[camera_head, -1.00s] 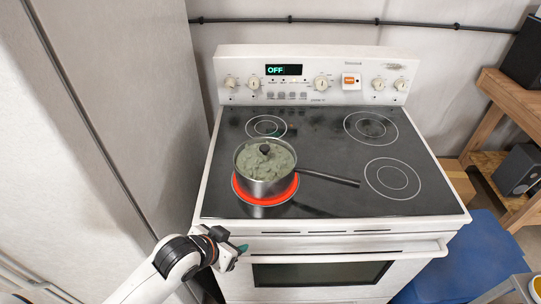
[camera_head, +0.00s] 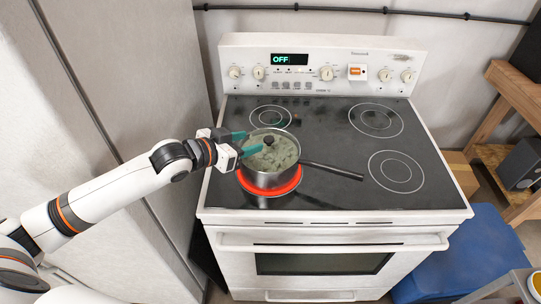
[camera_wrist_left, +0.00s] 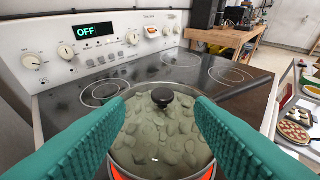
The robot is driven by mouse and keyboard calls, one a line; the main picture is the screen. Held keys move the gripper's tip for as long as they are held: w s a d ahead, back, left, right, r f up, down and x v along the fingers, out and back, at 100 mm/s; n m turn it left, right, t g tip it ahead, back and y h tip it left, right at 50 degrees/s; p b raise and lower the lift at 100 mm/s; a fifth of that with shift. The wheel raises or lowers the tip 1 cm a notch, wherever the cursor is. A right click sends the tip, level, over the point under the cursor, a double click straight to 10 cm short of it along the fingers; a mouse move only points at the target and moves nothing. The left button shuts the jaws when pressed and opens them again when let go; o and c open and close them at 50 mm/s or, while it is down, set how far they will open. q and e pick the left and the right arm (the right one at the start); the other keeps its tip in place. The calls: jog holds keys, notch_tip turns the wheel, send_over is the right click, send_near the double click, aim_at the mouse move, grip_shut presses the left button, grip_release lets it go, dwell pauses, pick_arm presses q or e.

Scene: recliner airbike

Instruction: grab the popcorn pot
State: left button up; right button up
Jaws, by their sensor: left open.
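The popcorn pot (camera_head: 284,172) is a metal pan with a glass lid, a dark lid knob and a long dark handle pointing right. It sits on the glowing red front left burner of the stove. Pale green lumps show through the lid. My left gripper (camera_head: 247,143) is open at the pot's left side, its teal fingers over the lid's left part. In the left wrist view the open fingers (camera_wrist_left: 162,118) stand either side of the lid knob (camera_wrist_left: 162,97), apart from it, with the pot (camera_wrist_left: 160,150) beyond and below them. My right gripper is not in view.
The white stove (camera_head: 330,238) has a black glass top with other burner rings bare. A tall grey cabinet (camera_head: 130,70) stands close on the left. A wooden shelf (camera_head: 512,100) and a blue box (camera_head: 440,262) are at the right.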

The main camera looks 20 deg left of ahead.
aim_at(269, 139)
pick_arm(q)
jog(key=x, duration=0.3)
jog(key=shift+w+d+f, duration=0.1)
jog(key=shift+w, duration=0.15)
jog(key=p+x, duration=0.2)
jog(key=x, duration=0.2)
jog(key=shift+w+d+f, duration=0.15)
jog(key=shift+d+f, duration=0.1)
jog(key=shift+d, duration=0.05)
jog(key=shift+w+d+f, duration=0.1)
jog(key=shift+w+f, duration=0.1)
jog(key=shift+s, duration=0.1)
jog(key=shift+c, duration=0.9)
grip_shut()
jog(key=shift+r, duration=0.15)
